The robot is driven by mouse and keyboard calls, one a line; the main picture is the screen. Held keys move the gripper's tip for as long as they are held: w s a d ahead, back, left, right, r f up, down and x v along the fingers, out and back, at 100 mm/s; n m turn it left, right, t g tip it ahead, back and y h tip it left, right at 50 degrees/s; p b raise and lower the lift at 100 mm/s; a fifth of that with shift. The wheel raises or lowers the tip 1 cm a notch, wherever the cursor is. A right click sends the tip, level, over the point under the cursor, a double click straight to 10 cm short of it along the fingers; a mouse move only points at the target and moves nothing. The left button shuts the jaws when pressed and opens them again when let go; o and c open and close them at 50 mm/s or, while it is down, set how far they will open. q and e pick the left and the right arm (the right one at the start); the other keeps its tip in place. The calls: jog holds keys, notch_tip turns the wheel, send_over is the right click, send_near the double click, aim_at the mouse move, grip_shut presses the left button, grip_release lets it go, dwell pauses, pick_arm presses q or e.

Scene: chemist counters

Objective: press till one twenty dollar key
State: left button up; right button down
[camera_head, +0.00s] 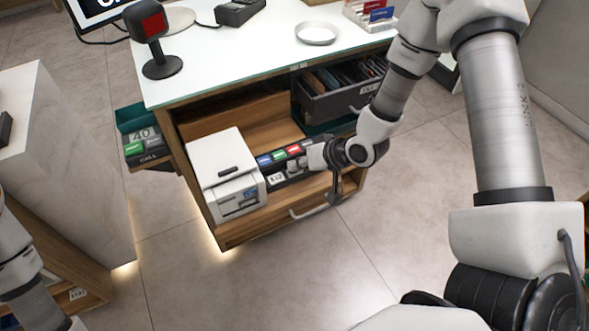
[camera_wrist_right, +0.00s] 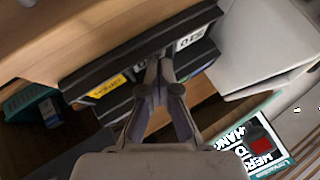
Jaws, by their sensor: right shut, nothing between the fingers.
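A black till key panel (camera_head: 283,161) with blue, green and red keys and white keys sits on the wooden shelf, beside a white printer. My right gripper (camera_head: 312,160) is shut and empty at the panel's right end. In the right wrist view, its fingertips (camera_wrist_right: 160,66) are together over the edge of the dark panel (camera_wrist_right: 125,65). A white label (camera_wrist_right: 189,39) with upside-down writing, perhaps the twenty dollar key, lies just beside the tips, and a yellow label lies to the left. Contact cannot be told. My left arm shows at lower left; its gripper is out of frame.
The white printer (camera_head: 226,175) stands left of the panel. A dark bin of files (camera_head: 340,84) is behind it. The white countertop (camera_head: 240,65) overhangs, with a scanner (camera_head: 154,38) on a stand. The floor in front is clear.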

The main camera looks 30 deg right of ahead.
jog(key=shift+r, duration=3.3)
